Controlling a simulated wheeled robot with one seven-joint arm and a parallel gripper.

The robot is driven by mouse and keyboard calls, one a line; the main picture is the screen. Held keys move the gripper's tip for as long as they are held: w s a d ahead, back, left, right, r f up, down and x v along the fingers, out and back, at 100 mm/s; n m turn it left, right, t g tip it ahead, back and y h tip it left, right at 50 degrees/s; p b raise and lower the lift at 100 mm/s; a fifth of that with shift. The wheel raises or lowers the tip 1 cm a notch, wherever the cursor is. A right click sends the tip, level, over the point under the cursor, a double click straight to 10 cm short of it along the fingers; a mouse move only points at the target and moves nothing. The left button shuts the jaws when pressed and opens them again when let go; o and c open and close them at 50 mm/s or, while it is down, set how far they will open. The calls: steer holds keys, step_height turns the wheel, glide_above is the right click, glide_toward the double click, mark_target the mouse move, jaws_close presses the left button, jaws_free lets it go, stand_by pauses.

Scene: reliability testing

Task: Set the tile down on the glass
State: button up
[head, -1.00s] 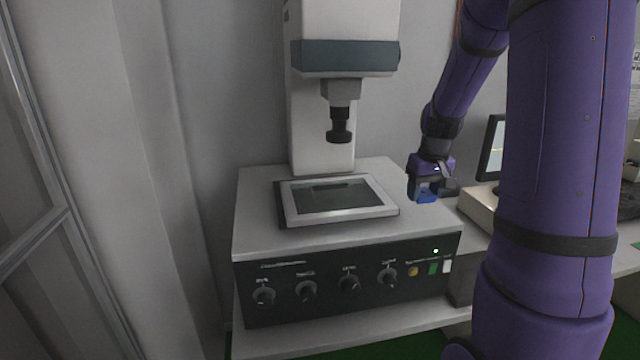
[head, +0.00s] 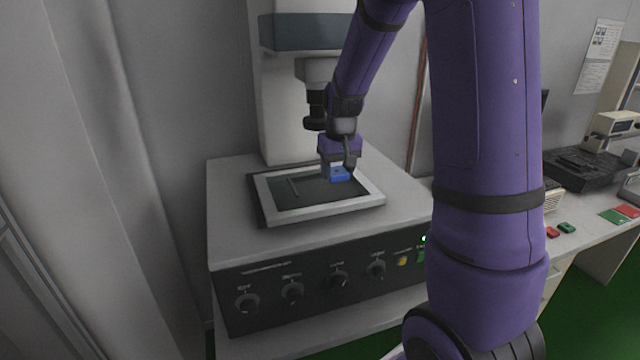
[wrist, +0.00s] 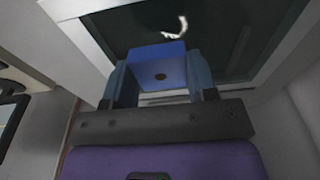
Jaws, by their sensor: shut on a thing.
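My gripper (head: 338,172) is shut on a blue tile (head: 340,175). The blue tile also shows between the fingers in the wrist view (wrist: 158,66). The dark glass (head: 300,194) lies inside a pale raised frame (head: 322,212) on top of the microscope-like machine. In the head view the gripper and tile appear over the right rear part of the glass. In the wrist view the dark glass (wrist: 230,35) is beyond the tile. I cannot tell whether the tile touches the glass.
The machine's dark lens (head: 315,110) hangs just left of and behind my gripper. Knobs (head: 292,293) line the machine's front panel. A bench (head: 590,225) at right holds red and green blocks and dark equipment.

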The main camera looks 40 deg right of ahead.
mark_target(320, 192)
steer(key=a, duration=0.1)
steer(key=w+a, duration=0.1)
steer(key=shift+w+a+f, duration=0.15)
steer(key=shift+w+a, duration=0.15)
steer(key=shift+a, duration=0.1)
steer(key=shift+w+a+f, duration=0.15)
steer(key=shift+a+f, duration=0.05)
steer(key=shift+f, duration=0.7)
steer(key=shift+w+a+f, duration=0.1)
steer(key=shift+a+f, duration=0.1)
steer(key=shift+f, duration=0.7)
steer(key=shift+f, duration=0.2)
steer(key=o, duration=1)
steer(key=shift+r, duration=0.1)
